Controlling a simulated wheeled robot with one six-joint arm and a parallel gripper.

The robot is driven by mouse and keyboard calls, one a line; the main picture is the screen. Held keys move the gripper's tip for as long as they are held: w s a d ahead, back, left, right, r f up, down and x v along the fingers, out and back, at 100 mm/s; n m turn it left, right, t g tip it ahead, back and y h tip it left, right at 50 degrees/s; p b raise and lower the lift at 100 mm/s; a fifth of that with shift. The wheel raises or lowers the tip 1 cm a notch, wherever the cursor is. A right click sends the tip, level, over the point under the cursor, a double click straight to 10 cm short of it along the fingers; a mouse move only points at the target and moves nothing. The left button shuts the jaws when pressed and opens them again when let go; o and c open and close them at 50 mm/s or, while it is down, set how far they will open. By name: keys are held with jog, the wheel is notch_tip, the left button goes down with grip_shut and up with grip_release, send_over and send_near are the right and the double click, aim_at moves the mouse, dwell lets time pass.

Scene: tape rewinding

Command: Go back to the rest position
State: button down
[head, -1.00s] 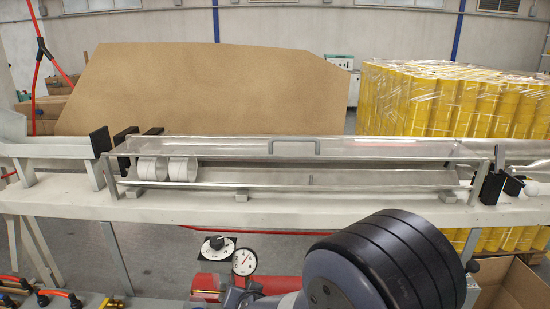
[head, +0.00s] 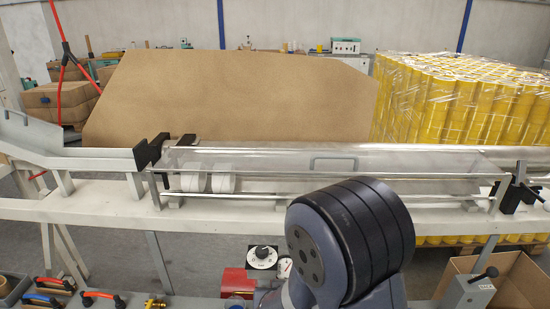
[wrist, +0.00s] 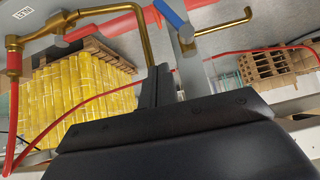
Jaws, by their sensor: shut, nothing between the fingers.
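My gripper (wrist: 168,86) shows in the wrist view, with its dark fingers together and nothing held between them. It points towards brass piping (wrist: 145,30) and a blue lever (wrist: 173,18); the exact gap to them is hard to tell. In the head view a thick dark round link of my arm stands at the lower middle, and the gripper itself is not visible there. Two white tape rolls (head: 206,179) lie side by side at the left end of the long trough (head: 400,200), behind its clear cover (head: 270,163) with a grey handle.
An open cardboard box (head: 520,290) is at the lower right. Wrapped yellow rolls (head: 465,105) stand behind. Red hose (wrist: 20,120) runs near the gripper in the wrist view.

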jog(key=w+r+p+v, duration=0.1)
jog(key=p+v, duration=0.3)
jog(key=v, duration=0.5)
jog(key=shift+w+a, duration=0.1)
